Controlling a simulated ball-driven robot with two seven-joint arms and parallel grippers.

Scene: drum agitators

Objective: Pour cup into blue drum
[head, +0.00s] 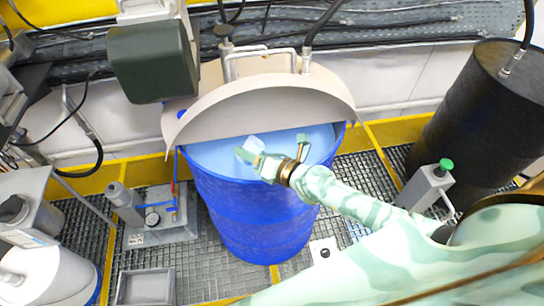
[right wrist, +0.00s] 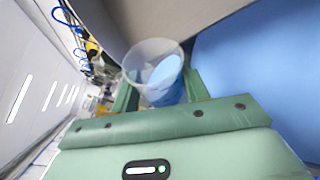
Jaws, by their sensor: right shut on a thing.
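The blue drum (head: 250,215) stands in the middle of the head view, its back half under a beige half lid (head: 262,98). Light blue liquid (head: 215,155) shows inside its front half. My right gripper (head: 262,152) is over the drum's opening, shut on a small translucent cup (head: 250,146). In the right wrist view the cup (right wrist: 152,62) sits between the green fingers, its mouth facing the camera's upper left, and it looks tilted. Whether it holds liquid I cannot tell. My left gripper is not in view.
A black drum (head: 470,115) stands at the right. A dark green box (head: 153,62) hangs at the upper left near the lid. A small pump unit (head: 160,215) with a gauge stands left of the blue drum. Grating covers the floor.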

